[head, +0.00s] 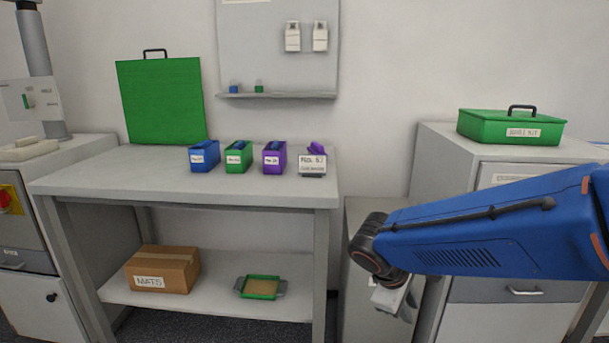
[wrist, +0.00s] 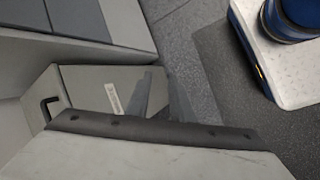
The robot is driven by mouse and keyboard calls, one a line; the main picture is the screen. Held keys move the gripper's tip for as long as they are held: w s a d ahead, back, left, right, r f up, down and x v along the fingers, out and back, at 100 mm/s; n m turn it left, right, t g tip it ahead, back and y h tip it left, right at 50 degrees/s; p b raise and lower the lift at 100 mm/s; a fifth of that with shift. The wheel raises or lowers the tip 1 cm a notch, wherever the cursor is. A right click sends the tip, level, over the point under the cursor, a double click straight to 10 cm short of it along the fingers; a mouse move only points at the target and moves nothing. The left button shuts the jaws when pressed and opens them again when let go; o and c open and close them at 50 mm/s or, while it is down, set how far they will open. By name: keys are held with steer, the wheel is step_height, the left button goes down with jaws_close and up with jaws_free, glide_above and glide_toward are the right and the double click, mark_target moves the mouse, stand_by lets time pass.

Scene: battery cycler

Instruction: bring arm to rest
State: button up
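My blue arm (head: 490,225) reaches in from the right edge of the head view, its dark wrist joint in front of the low grey cabinet. My gripper (head: 408,312) hangs below that joint, pointing down, partly hidden by the wrist. In the wrist view, two grey fingers of my gripper (wrist: 161,82) show with a gap between them and nothing held. It is away from the bench and touches nothing that I can see.
The grey bench (head: 260,187) holds blue (head: 204,157), green (head: 238,157) and purple (head: 274,158) bins. A cardboard box (head: 163,270) and green tray (head: 261,288) sit on its lower shelf. A green case (head: 511,126) stands on the right cabinet.

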steer(key=s+d+r+m+t+y, duration=0.1)
steer(key=s+d+r+m+y, duration=0.1)
steer(key=s+m, duration=0.3)
steer(key=s+d+r+m+t+y, duration=0.1)
steer(key=s+m, duration=0.4)
steer(key=s, duration=0.5)
steer(key=shift+s+d+r+y, duration=0.25)
steer(key=shift+d+r+y, duration=0.5)
steer(key=shift+d+y, duration=0.35)
